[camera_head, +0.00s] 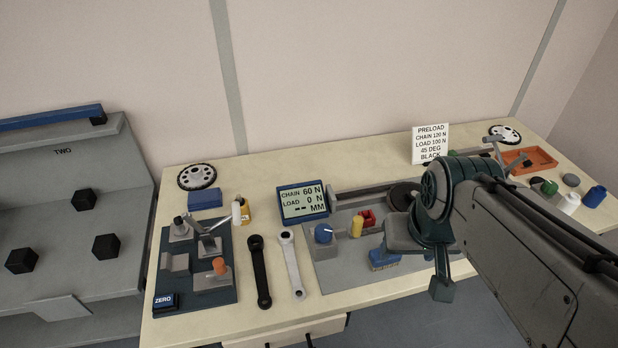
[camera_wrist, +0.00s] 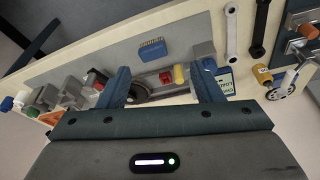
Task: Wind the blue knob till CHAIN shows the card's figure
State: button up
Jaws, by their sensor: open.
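The blue knob (camera_head: 323,233) stands on the grey rig plate, with a pale line on its top. In the wrist view the blue knob (camera_wrist: 209,64) shows beside the tip of the right-hand finger. My gripper (camera_wrist: 161,75) is open and empty, its fingers wide apart; the knob is not between them. In the head view my arm hides part of the rig. The display (camera_head: 303,201) reads CHAIN 60 N, LOAD 0 N and dashes before MM. The white card (camera_head: 430,143) reads PRELOAD, CHAIN 120 N, LOAD 100 N, 45 DEG, BLACK.
A yellow cylinder (camera_head: 357,227) and a red part (camera_head: 368,217) stand right of the knob. A blue brush (camera_head: 384,259) lies near the plate's front edge. Two wrenches, black (camera_head: 260,272) and silver (camera_head: 291,265), lie left of the plate. An orange tray (camera_head: 528,160) is at far right.

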aim_at(323, 233)
jog(key=z, duration=0.05)
jog(key=k, duration=1.1)
jog(key=u, duration=0.75)
jog(key=i, duration=1.35)
jog(key=z, duration=0.75)
